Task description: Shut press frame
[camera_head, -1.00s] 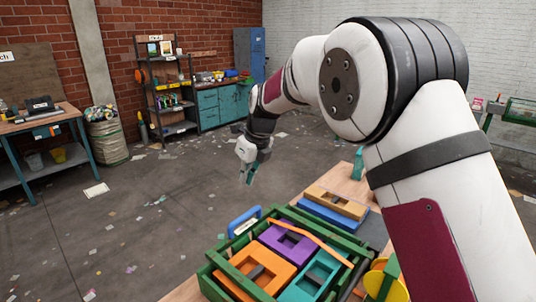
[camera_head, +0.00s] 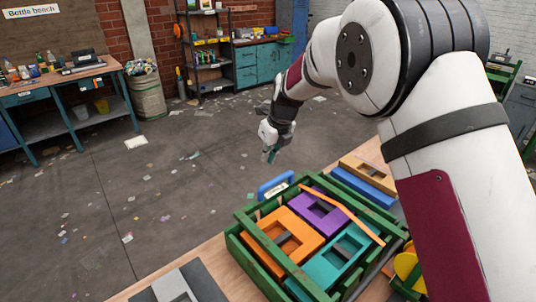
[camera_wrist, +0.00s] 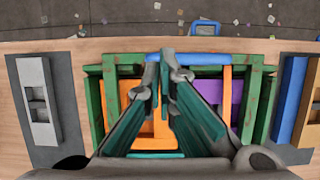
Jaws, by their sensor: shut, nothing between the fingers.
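A green press frame (camera_head: 248,241) stands on the wooden table, with orange (camera_head: 268,237), purple (camera_head: 300,218) and teal (camera_head: 322,268) blocks inside its rails. An orange strip (camera_head: 345,214) lies slantwise across it. A blue handle (camera_head: 277,186) is at its far side; it also shows in the wrist view (camera_wrist: 205,28). My gripper (camera_head: 270,156) is shut and empty, pointing down beyond the far side of the frame in the head view. In the wrist view my fingers (camera_wrist: 161,58) hide part of the frame. I cannot tell whether they touch anything.
A grey block on a dark mat (camera_head: 176,288) lies at the table's near left. Blue (camera_head: 362,188) and tan (camera_head: 368,170) blocks lie right of the frame. Yellow discs (camera_head: 408,265) are at the near right. The floor beyond is open, with scattered paper scraps.

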